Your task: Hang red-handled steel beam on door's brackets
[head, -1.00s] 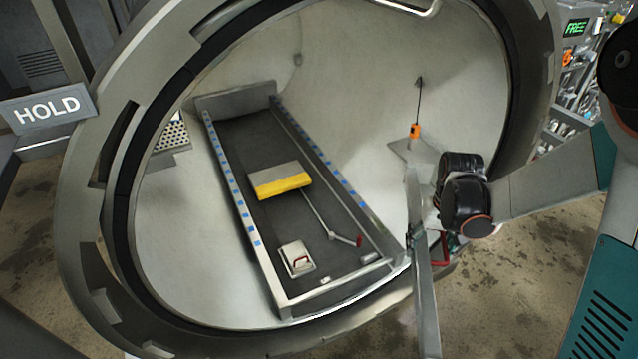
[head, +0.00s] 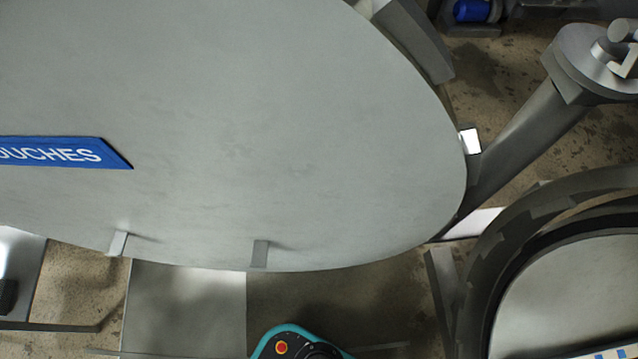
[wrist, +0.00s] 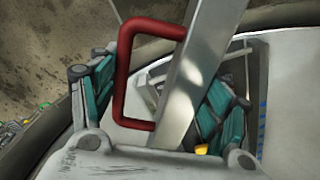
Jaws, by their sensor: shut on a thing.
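The red-handled steel beam (wrist: 205,60) shows in the wrist view as a bright metal bar running from top right to lower middle. Its red U-shaped handle (wrist: 124,75) lies on its left side. My gripper (wrist: 155,100) has its teal fingers on either side of the handle and beam and is shut on the beam; the exact contact is partly hidden. In the head view the grey door (head: 280,130) fills the upper left. Two small brackets, a left one (head: 118,243) and a right one (head: 260,253), stick out near its lower edge. Beam and gripper are outside the head view.
A blue sign (head: 60,152) is on the door. A thick grey hinge arm (head: 520,135) stands right of the door. The vessel's round rim (head: 485,285) is at lower right. A vessel interior shows behind the beam in the wrist view. Stained floor lies below the door.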

